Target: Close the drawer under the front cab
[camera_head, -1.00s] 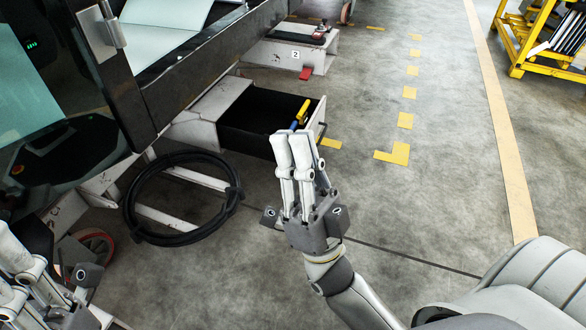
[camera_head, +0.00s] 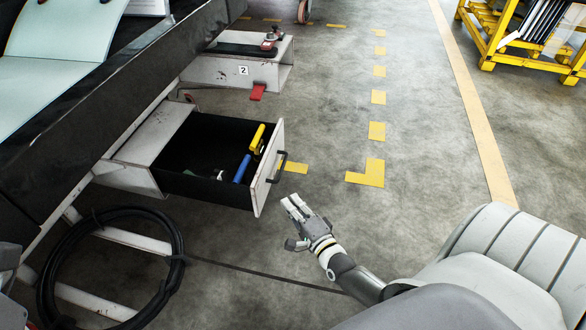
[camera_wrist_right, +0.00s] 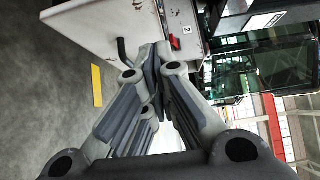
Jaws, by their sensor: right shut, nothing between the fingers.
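The drawer (camera_head: 269,168) under the cab is pulled out, its white front panel standing away from the white housing (camera_head: 150,138). Its dark inside holds a yellow-handled tool (camera_head: 257,138) and a blue-handled tool (camera_head: 242,169). A dark handle (camera_head: 280,167) is on the outer face of the front. My right gripper (camera_head: 290,203) is shut and empty, just outside the drawer front and below its handle in the picture. In the right wrist view the shut fingertips (camera_wrist_right: 154,55) overlap the white drawer front (camera_wrist_right: 95,28); contact cannot be told. My left gripper is not identifiable.
A black hose coil (camera_head: 172,262) lies at the lower left. A yellow rack (camera_head: 487,61) is at the upper right. The floor right of the drawer is clear.

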